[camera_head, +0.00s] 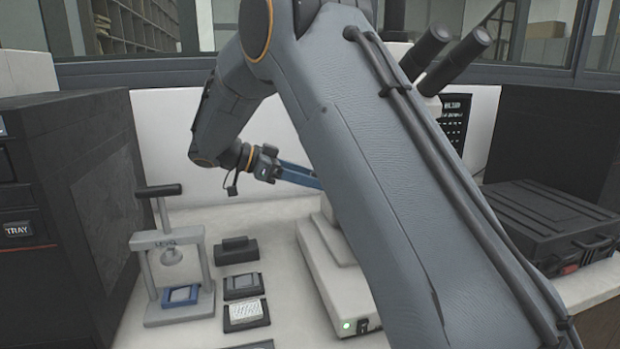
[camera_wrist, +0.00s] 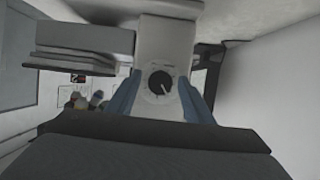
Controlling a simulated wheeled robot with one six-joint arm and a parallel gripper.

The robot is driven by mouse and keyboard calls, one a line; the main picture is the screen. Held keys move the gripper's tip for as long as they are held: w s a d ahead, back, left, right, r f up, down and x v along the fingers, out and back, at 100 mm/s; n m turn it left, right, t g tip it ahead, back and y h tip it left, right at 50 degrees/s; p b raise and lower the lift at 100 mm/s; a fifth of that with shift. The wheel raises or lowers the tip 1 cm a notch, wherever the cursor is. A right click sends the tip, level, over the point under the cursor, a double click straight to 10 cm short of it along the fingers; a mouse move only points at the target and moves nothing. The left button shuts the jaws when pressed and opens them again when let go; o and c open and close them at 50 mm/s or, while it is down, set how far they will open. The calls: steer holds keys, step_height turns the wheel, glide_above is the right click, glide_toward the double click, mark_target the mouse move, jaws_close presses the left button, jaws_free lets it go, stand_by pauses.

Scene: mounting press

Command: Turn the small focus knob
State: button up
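The focus knob (camera_wrist: 160,83) is a small dark round dial with a white pointer line, set on the pale microscope body with faint marks around it. In the wrist view my gripper (camera_wrist: 160,80) has its two blue fingers apart, one on each side of the knob. A gap shows between each finger and the knob, and I cannot tell how far the tips are from it in depth. In the head view my gripper (camera_head: 312,180) reaches toward the microscope, whose eyepieces (camera_head: 440,55) and pale base (camera_head: 325,265) show. My arm hides the knob there.
A small press (camera_head: 172,265) with a blue-framed piece stands at left, with several small dark trays (camera_head: 243,286) beside it. A dark machine marked TRAY (camera_head: 85,180) stands at far left. A black case (camera_head: 550,225) lies at right.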

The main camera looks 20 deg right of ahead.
steer(key=c, duration=0.9)
steer(key=shift+c, duration=0.2)
steer(key=n+g, duration=0.1)
steer(key=n, duration=0.1)
steer(key=n+g, duration=0.2)
steer(key=n+g+h, duration=0.1)
steer(key=n, duration=0.2)
steer(key=shift+w+g, duration=0.25)
steer(key=shift+g, duration=0.05)
steer(key=o, duration=1)
steer(key=shift+f, duration=0.1)
steer(key=shift+o, duration=0.2)
